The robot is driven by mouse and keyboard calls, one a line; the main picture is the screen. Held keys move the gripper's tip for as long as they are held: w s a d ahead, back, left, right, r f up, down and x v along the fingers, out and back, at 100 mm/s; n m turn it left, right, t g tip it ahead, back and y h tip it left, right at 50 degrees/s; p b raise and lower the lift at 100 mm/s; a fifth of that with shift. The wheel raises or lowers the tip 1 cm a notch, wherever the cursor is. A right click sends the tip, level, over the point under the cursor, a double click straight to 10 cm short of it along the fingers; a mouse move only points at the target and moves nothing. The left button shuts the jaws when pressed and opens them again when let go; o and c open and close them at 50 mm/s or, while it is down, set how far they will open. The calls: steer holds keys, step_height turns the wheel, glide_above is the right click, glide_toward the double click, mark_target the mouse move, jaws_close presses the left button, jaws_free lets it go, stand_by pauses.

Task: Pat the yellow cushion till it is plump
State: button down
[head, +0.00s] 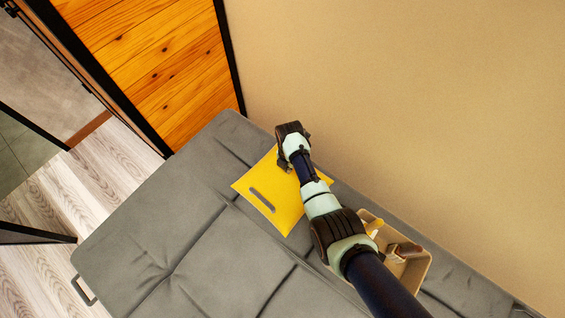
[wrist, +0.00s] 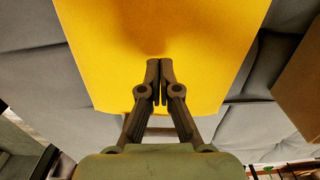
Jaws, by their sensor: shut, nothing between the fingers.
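The yellow cushion (head: 287,212) lies on the grey padded seat, near the wall. A grey bar-shaped mark (head: 262,200) shows on its left part. My arm reaches over the cushion from the lower right and hides part of it. The yellow cushion (wrist: 110,40) fills the upper middle there, with a soft shadow just beyond the fingertips. I cannot tell whether the fingertips touch it.
The grey seat (head: 215,262) has open room left of the cushion. A tan box (head: 414,272) with items inside stands right of the cushion, partly behind my arm. A beige wall (head: 420,110) runs along the right, and a wooden panel (head: 160,65) stands at the far end.

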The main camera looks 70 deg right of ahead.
step_height(320, 180, up, 5)
steer(key=p, duration=0.5)
stand_by(0.3)
